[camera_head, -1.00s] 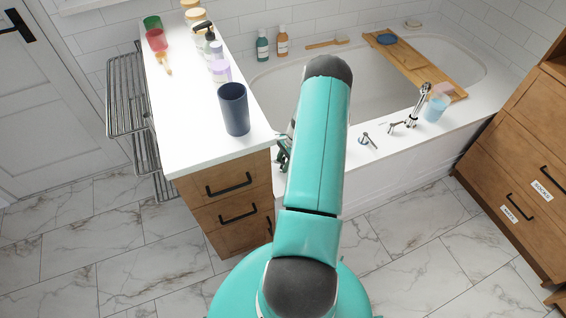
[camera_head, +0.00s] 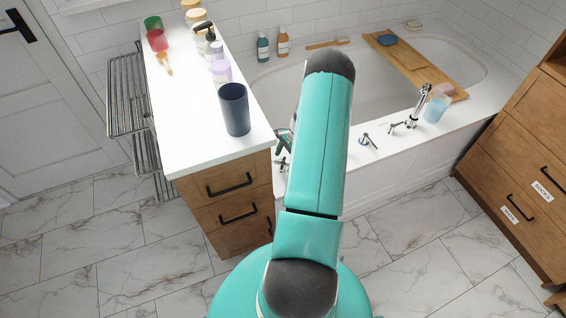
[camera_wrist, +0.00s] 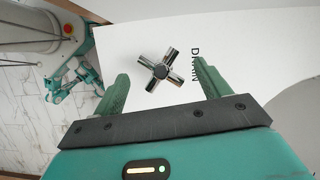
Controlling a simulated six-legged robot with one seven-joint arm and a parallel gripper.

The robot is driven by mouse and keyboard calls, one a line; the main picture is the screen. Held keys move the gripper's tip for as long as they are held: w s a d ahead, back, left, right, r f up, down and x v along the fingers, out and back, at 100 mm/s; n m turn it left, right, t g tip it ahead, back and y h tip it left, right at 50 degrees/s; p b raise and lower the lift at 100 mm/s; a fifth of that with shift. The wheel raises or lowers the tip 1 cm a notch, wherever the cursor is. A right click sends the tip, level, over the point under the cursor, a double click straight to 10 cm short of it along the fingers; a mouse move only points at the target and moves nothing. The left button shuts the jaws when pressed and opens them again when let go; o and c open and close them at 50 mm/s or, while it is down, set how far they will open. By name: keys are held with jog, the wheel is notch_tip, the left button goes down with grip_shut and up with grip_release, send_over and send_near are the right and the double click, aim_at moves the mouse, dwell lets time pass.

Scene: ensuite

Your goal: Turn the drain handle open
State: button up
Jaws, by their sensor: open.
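The drain handle (camera_wrist: 160,71) is a chrome cross with a dark hub on a white ledge, beside the printed word DRAIN. In the wrist view my gripper (camera_wrist: 160,75) is open, with one green finger to the left of the handle and one to the right. Both fingers look apart from the handle; their height above the ledge is hard to judge.
The white counter (camera_head: 190,110) with a dark cup (camera_head: 234,110) and bottles stands close left of my arm. The bathtub (camera_head: 380,90) lies behind, with a faucet (camera_head: 418,106), small taps and a wooden tray (camera_head: 415,63). A wooden cabinet (camera_head: 520,190) is at right.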

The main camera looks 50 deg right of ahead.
aim_at(283, 165)
jog(key=v, duration=1.1)
jog(key=shift+r, duration=0.2)
jog(key=shift+o, duration=0.4)
jog(key=shift+s+a+f+n+h, duration=0.15)
jog(key=shift+a+n+h, duration=0.25)
jog(key=shift+n, duration=0.4)
jog(key=a+f+n+h, duration=0.1)
jog(key=f+n, duration=0.1)
jog(key=f, duration=0.2)
jog(key=w+a+f+n, duration=0.1)
jog(key=a+f+n, duration=0.1)
jog(key=f, duration=0.3)
jog(key=w+a+f+n+h, duration=0.1)
jog(key=a+f+n, duration=0.1)
jog(key=f+n, duration=0.1)
jog(key=shift+f+n+h, duration=0.3)
jog(key=shift+f+n, duration=0.1)
jog(key=shift+f, duration=0.25)
